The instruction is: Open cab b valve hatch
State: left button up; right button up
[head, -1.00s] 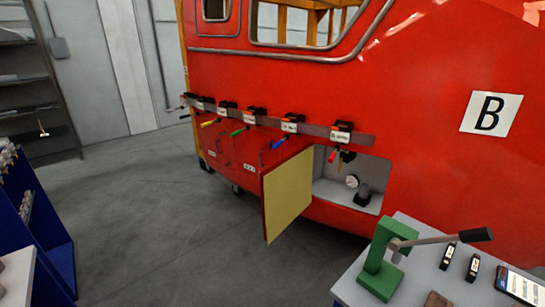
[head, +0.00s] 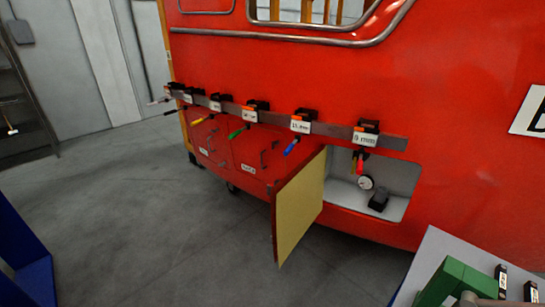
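The red cab B side fills the upper right of the head view. Its valve hatch door (head: 300,210), with a yellow inner face, stands swung outward, hinged at the left edge of the opening. The open compartment (head: 400,177) has grey walls. Inside are a round white gauge (head: 366,182) and a dark fitting (head: 379,200). A red-and-yellow handled item hangs at the compartment's top edge. Neither of my grippers is in view.
A rail (head: 390,141) with several clamped, labelled tools runs above the hatches. Closed red hatches (head: 258,158) lie left of the open door. A grey table (head: 437,250) with a green press (head: 455,282) stands at lower right. Grey floor (head: 150,220) is clear in front.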

aim_at(253, 156)
jog(key=i+j+z, duration=0.45)
jog(key=j, duration=0.25)
jog(key=i+j+z, duration=0.25)
jog(key=i+j, duration=0.1)
jog(key=j, duration=0.05)
